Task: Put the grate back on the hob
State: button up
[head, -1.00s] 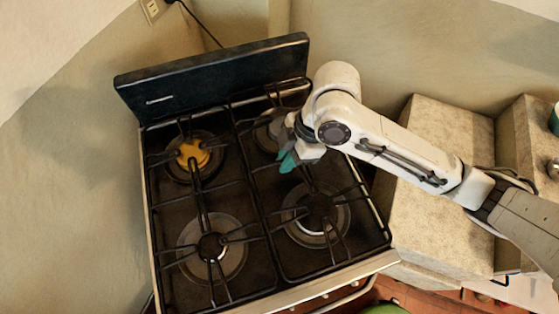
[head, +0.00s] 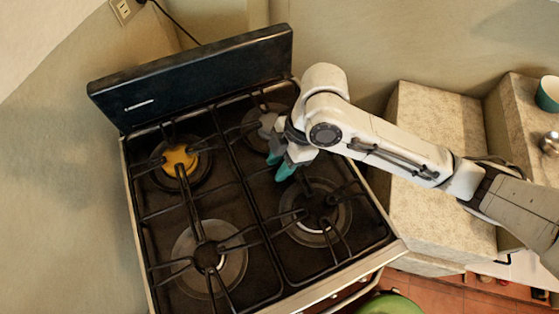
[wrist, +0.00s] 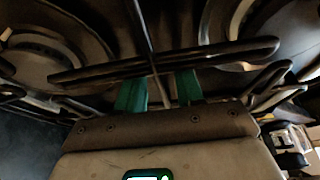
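The black hob (head: 150,234) has two dark wire grates over its burners. The right grate (head: 283,284) lies across the right-hand burners and looks flat on the hob; I cannot tell if it is fully seated. The left grate (head: 190,205) covers the left-hand burners. My gripper (head: 281,163) is low over the right grate, between its rear and front burners. Its teal fingers are apart. In the wrist view, my gripper (wrist: 160,92) has a thin bar running between the fingers, and a thicker dark bar (wrist: 220,52) crosses in front of their tips.
The raised black back panel (head: 200,75) stands behind the hob against the wall. A stone counter (head: 440,200) is to the right, with a teal cup (head: 548,94) on a higher ledge. A green round object (head: 390,304) is on the floor in front.

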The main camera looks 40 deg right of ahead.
jog(key=shift+r, duration=0.25)
jog(key=v, duration=1.1)
jog(key=shift+d+r, duration=0.3)
jog(key=shift+s, duration=0.1)
